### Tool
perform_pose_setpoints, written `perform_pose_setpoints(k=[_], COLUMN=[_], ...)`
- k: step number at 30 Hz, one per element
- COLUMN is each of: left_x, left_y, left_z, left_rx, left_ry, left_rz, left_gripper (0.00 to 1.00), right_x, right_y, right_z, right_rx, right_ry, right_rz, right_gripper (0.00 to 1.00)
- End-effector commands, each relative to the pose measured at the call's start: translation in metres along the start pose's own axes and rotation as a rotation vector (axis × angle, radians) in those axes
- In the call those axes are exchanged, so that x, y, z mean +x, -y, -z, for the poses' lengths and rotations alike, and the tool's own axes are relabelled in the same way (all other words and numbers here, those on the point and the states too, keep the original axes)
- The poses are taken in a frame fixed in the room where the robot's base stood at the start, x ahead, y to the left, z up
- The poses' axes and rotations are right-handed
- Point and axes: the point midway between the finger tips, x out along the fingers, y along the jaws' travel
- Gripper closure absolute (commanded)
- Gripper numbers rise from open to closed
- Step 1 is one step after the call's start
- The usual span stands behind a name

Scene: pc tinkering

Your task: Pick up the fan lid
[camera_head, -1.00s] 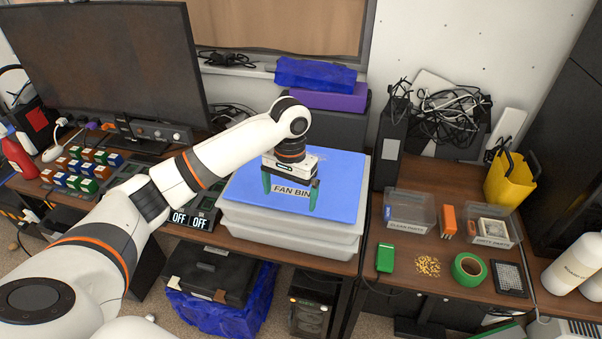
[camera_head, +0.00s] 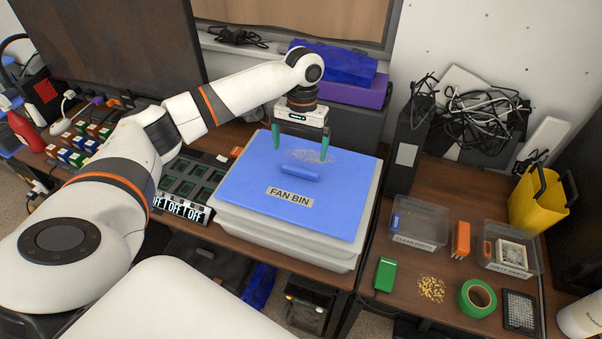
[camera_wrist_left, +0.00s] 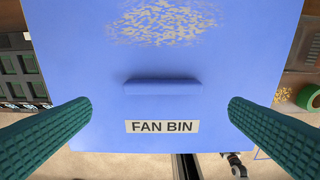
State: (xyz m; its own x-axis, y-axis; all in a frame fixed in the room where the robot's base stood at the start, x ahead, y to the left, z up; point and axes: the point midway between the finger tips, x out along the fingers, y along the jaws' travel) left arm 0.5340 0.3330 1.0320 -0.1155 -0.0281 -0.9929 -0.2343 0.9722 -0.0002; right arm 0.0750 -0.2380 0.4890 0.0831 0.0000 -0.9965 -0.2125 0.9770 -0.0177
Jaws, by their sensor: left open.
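The fan lid (camera_head: 250,191) is a flat blue lid with a raised blue handle bar (camera_head: 285,173) and a "FAN BIN" label. It lies on a white bin (camera_head: 290,249) on the table. In the left wrist view the lid (camera_wrist_left: 220,40) fills most of the picture, with the handle (camera_wrist_left: 162,87) centred between the fingers. My left gripper (camera_head: 301,150) is open and empty, with green fingers, above the back part of the lid. In the left wrist view its fingers (camera_wrist_left: 160,118) stand wide apart on either side of the label. My right gripper is not in view.
Clear parts bins (camera_head: 417,225) and green tape (camera_head: 477,298) lie on the right table. A monitor (camera_head: 100,45) stands at the left.

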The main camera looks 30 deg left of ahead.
Motion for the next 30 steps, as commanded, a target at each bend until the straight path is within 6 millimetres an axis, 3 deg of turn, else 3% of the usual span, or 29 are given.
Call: perform_pose_setpoints(k=[5, 16, 25, 30], left_x=[0.015, 0.061, 0.068, 0.067], left_y=[0.0, 0.003, 0.003, 0.003], left_z=[0.0, 0.0, 0.0, 0.0], left_rx=[-0.001, 0.0, 0.001, 0.001], left_ry=[0.0, -0.001, 0.001, 0.001], left_rz=[0.0, -0.001, 0.0, 0.0], left_gripper=[0.0, 0.0, 0.0, 0.26], right_x=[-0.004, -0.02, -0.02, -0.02], right_y=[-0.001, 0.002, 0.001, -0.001], right_z=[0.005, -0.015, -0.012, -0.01], right_rx=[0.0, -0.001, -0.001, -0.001], right_ry=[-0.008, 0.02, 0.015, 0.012], right_rz=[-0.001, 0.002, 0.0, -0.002], right_gripper=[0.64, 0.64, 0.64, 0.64])
